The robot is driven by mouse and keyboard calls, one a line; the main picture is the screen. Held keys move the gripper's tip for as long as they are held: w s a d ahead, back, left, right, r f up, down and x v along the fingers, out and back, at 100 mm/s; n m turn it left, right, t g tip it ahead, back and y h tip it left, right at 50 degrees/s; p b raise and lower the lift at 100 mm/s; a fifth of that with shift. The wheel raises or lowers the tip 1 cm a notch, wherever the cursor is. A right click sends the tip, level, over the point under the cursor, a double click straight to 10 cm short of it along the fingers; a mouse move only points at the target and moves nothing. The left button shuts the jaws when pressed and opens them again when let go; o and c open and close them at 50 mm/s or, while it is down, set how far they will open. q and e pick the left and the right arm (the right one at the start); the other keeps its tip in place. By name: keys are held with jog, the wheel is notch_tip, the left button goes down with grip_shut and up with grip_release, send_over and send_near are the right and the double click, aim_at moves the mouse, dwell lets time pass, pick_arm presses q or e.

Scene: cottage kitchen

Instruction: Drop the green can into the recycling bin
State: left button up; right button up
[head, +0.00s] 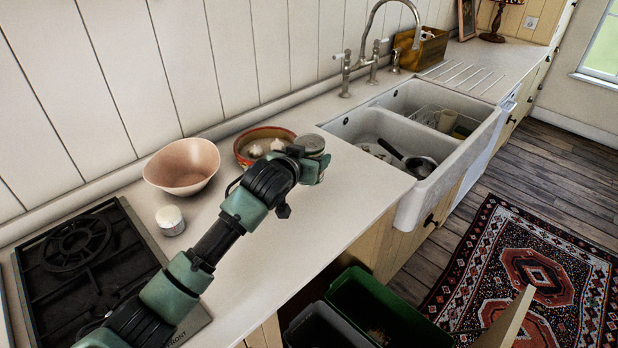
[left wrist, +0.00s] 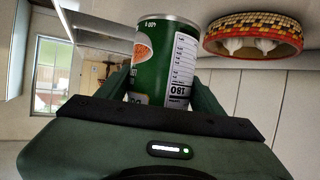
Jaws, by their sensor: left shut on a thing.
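The green can (head: 311,145) is held in my left gripper (head: 306,165) above the counter, near the left end of the sink. In the left wrist view the can (left wrist: 168,62), with its green label and white print panel, sits between the two fingers. Below the counter front, a green bin (head: 385,308) and a dark grey bin (head: 325,326) stand side by side in an open pull-out. No marking shows which one is for recycling. The can is not over either bin. My right gripper is not in view.
A pink bowl (head: 182,166), a white small can (head: 170,220) and a patterned bowl with garlic (head: 262,142) stand on the counter near my left arm. A stove (head: 85,262) is at left. The sink (head: 428,128) holds dishes. The cabinet front (head: 508,318) stands pulled out.

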pick_arm(q)
notch_tip(320, 180, up, 11)
jog(key=shift+r+b, duration=0.1)
jog(key=shift+b, duration=0.65)
